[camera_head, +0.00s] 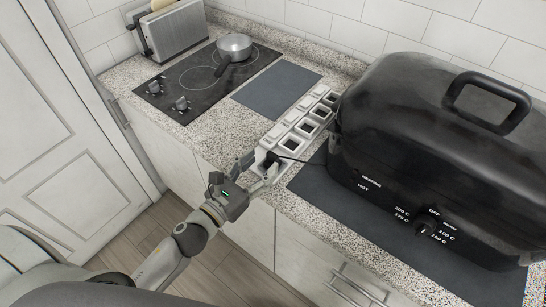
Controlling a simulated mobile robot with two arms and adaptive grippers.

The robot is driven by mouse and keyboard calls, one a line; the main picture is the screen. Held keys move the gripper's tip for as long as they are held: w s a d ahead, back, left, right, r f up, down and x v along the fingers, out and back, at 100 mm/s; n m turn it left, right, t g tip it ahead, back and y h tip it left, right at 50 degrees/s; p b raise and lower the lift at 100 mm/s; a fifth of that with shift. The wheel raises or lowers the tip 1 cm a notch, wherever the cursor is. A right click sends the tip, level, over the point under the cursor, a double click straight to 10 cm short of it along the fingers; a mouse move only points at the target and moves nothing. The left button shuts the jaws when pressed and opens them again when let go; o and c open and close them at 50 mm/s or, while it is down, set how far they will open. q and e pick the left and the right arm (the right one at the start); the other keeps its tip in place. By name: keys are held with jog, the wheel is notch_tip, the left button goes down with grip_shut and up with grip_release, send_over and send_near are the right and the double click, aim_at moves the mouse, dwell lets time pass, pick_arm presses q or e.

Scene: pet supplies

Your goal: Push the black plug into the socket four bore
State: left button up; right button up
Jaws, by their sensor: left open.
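A pale socket strip (303,134) with a row of several dark square bores lies on the counter, running from front left to back right. The black plug (269,159) is at the bore nearest me, at the strip's front end. A thin black cable runs from it to the right, toward the roaster. I cannot tell how deep the plug sits in the bore. My left gripper (260,167) is open at this front end, its fingers close around or beside the plug. Whether they touch it is too small to tell. My right gripper is not in view.
A large black roaster (430,140) stands close to the right of the strip on a dark mat (312,190). To the left are another dark mat (277,88), a cooktop (190,85) with a pot (234,47), and a toaster (172,30). The counter's front edge lies close below my gripper.

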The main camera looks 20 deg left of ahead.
aim_at(273, 154)
pick_arm(q)
jog(key=shift+w+d+r, duration=0.1)
jog(key=shift+w+d, duration=0.05)
jog(key=shift+w, duration=0.25)
jog(key=p+x, duration=0.2)
jog(key=x, duration=0.2)
jog(key=shift+w+d+f, duration=0.2)
jog(key=shift+w, duration=0.1)
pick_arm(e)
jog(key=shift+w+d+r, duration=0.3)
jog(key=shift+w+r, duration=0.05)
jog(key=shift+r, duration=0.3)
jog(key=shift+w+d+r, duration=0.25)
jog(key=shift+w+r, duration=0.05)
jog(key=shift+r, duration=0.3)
pick_arm(q)
jog(key=shift+s, duration=0.1)
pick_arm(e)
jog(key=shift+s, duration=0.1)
pick_arm(q)
jog(key=c, duration=1.1)
jog(key=shift+c, duration=0.2)
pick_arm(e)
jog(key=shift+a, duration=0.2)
pick_arm(q)
jog(key=shift+r, duration=0.1)
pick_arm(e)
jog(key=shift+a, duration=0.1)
